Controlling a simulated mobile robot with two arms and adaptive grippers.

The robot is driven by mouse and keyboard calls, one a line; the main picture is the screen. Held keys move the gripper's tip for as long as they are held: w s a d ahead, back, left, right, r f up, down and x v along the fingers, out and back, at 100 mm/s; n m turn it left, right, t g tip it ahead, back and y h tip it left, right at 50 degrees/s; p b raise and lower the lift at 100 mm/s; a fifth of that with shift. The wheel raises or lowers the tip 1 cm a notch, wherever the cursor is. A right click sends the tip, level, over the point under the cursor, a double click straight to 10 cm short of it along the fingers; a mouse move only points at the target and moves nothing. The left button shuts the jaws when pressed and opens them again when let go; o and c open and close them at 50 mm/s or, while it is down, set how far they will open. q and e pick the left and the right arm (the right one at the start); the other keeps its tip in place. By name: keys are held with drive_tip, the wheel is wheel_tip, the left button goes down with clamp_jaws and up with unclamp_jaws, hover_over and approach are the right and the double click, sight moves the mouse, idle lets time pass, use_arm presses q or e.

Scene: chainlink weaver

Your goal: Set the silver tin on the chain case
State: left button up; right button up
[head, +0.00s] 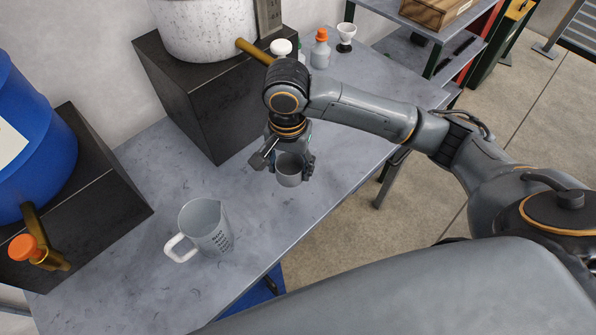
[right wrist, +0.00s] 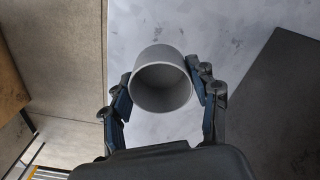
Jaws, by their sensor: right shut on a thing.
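The silver tin (head: 289,178) is a small, open-topped grey cup near the middle of the head view. My right gripper (head: 287,168) is shut on it, with fingers on both sides. In the right wrist view the tin (right wrist: 161,88) shows its open mouth, and it looks empty. The tin is over the grey table (head: 330,190), close to its front edge; I cannot tell how high above the top it is. I cannot make out a chain case in either view. My left gripper is not in view.
A clear measuring jug (head: 203,228) stands left of the tin. Black blocks (head: 190,105) carry a white speckled drum (head: 205,25) and a blue barrel (head: 30,140), both with taps. Small bottles (head: 320,50) stand at the back. A shelf (head: 430,45) stands beyond the table's far end.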

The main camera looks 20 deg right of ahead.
sight(295, 167)
drive_tip(key=f, duration=0.1)
drive_tip(key=w+d+f, duration=0.1)
drive_tip(key=d+f, duration=0.1)
drive_tip(key=shift+w+f, duration=0.15)
drive_tip(key=shift+w, duration=0.15)
drive_tip(key=shift+w+d+f, duration=0.25)
drive_tip(key=shift+d+f, duration=0.05)
drive_tip(key=shift+f, duration=0.3)
drive_tip(key=shift+w+d+f, duration=0.15)
drive_tip(key=shift+d+f, duration=0.05)
drive_tip(key=shift+f, duration=0.1)
drive_tip(key=f, duration=0.1)
drive_tip(key=f+p, duration=0.1)
drive_tip(key=f, duration=0.1)
drive_tip(key=shift+w+d, duration=0.1)
drive_tip(key=shift+d, duration=0.1)
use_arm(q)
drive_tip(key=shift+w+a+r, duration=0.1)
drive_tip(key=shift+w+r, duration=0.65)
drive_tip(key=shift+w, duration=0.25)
use_arm(e)
drive_tip(key=shift+a+f, duration=0.1)
drive_tip(key=shift+f, duration=0.1)
drive_tip(key=o, duration=1.2)
drive_tip(key=shift+f, duration=0.15)
drive_tip(key=shift+c, duration=0.2)
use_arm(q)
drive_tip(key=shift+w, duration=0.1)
